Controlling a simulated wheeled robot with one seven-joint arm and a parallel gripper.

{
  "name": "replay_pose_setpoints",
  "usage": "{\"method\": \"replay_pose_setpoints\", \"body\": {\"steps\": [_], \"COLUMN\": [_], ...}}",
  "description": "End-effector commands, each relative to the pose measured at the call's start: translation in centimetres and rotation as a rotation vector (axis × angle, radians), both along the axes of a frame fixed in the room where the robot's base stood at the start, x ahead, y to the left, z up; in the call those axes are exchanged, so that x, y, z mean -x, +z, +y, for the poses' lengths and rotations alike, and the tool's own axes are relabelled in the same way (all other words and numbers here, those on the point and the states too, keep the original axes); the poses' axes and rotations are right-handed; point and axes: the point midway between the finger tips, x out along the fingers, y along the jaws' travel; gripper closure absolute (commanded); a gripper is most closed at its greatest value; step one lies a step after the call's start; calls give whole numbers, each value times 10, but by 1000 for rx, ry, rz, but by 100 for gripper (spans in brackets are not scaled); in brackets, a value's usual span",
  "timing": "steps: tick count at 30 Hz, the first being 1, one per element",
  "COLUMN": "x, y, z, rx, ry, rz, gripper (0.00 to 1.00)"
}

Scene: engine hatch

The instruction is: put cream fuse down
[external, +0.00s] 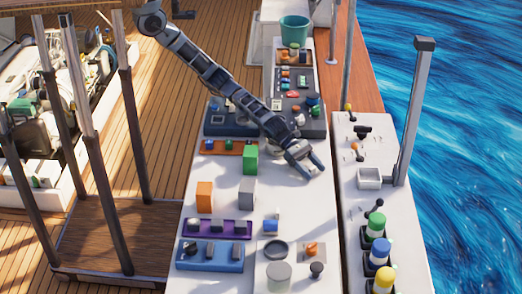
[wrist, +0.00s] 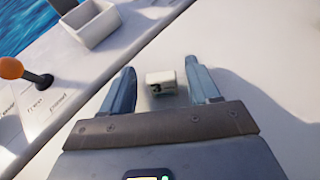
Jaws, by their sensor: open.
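The cream fuse (wrist: 162,83) is a small cream block with a dark mark on its face. In the wrist view it sits on the white worktop (wrist: 235,85), between my fingers, with a visible gap on each side. My gripper (wrist: 160,72) is open around it, its two blue-grey fingers spread apart. In the external view my gripper (external: 311,163) is low over the right side of the long white bench, right of the green block (external: 250,160). The fuse cannot be made out in the external view.
A narrower white bench with an open white box (external: 370,179) and several levers runs along the right, past a gap. An orange block (external: 204,196), a grey block (external: 247,192) and a purple rack (external: 215,230) stand nearer the camera. Bare worktop lies just below my gripper.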

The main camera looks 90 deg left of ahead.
Motion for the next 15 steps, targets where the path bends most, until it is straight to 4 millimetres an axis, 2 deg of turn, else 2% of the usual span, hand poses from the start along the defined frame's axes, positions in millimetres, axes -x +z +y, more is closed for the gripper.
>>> {"method": "replay_pose_setpoints", "body": {"steps": [3, 8, 15], "x": [7, 21, 20], "y": [-4, 9, 58], "z": [7, 22, 20], "rx": [-7, -4, -5], "ry": [4, 3, -1], "rz": [14, 8, 1], "gripper": [39, 39, 39]}}
